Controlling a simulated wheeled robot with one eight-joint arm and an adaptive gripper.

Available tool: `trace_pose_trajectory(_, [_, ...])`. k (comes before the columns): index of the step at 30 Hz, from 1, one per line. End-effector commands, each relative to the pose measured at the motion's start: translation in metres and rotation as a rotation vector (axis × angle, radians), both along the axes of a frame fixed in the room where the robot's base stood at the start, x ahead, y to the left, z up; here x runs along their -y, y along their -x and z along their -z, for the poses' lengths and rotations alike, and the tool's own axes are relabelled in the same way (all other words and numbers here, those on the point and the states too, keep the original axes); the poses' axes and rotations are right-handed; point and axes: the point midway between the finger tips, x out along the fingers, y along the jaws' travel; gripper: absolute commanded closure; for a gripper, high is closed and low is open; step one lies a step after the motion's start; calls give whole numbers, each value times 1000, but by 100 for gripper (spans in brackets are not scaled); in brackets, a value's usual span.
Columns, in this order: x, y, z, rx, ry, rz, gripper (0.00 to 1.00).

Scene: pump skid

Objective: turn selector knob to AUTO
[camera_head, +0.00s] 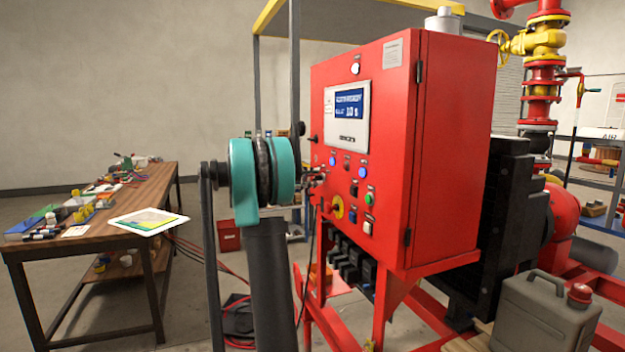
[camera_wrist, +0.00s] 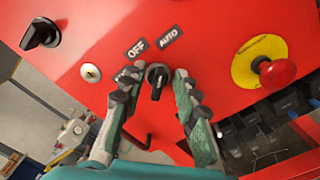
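The black selector knob (camera_wrist: 157,76) is on the red panel (camera_wrist: 215,50), near the middle of the wrist view. Tilted labels above it read OFF (camera_wrist: 136,47) and AUTO (camera_wrist: 169,37); a third label (camera_wrist: 126,74) is partly covered by the left finger. The knob's grip bar runs roughly up and down in this view; I cannot tell which label it marks. My gripper (camera_wrist: 156,84) is open, with one finger on each side of the knob and visible gaps. In the head view, my arm hides most of the gripper and the knob cannot be made out.
A red emergency button (camera_wrist: 277,72) on a yellow plate is right of the knob. A larger black switch (camera_wrist: 40,34) and a silver key lock (camera_wrist: 91,73) are left. The red cabinet (camera_head: 450,150) has a lit display (camera_head: 348,103). A wooden workbench (camera_head: 90,215) stands left.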

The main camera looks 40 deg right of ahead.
Motion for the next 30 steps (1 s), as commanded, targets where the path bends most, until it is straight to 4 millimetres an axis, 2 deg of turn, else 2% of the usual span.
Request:
trace_pose_trajectory(6, [-1, 0, 0, 0, 1, -1, 69])
trace_pose_trajectory(10, [-10, -3, 0, 0, 0, -1, 69])
trace_pose_trajectory(24, [-95, -23, 0, 0, 0, -3, 69])
trace_pose_trajectory(30, [-114, -27, 0, 0, 0, -1, 69])
